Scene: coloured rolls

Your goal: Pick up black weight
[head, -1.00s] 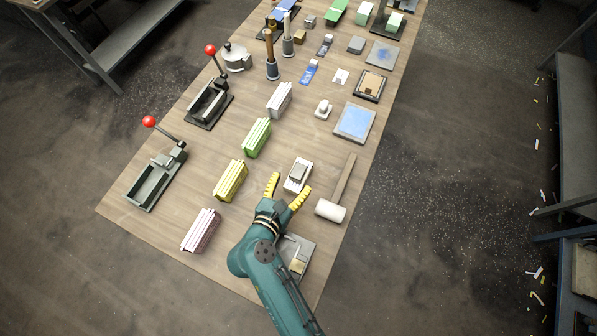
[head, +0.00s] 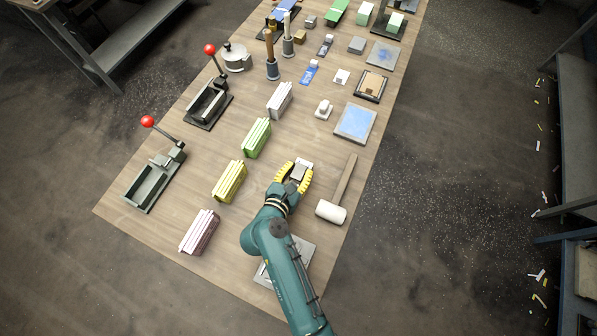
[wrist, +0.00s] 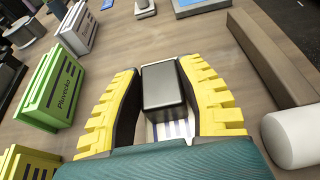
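The black weight (wrist: 162,86) is a dark block with rounded edges. In the wrist view it sits between my gripper's two yellow fingers, on top of a white piece with dark stripes (wrist: 172,130). My gripper (head: 294,175) is lowered around the weight at the near right part of the table. In the head view the fingers partly hide the weight (head: 298,174).
A mallet with a white head (head: 331,211) lies just right of my gripper. A yellow block (head: 229,181), a green block (head: 257,138) and a pinkish block (head: 199,232) stand to the left. A blue-topped plate (head: 355,123) lies beyond. Bare wood shows between them.

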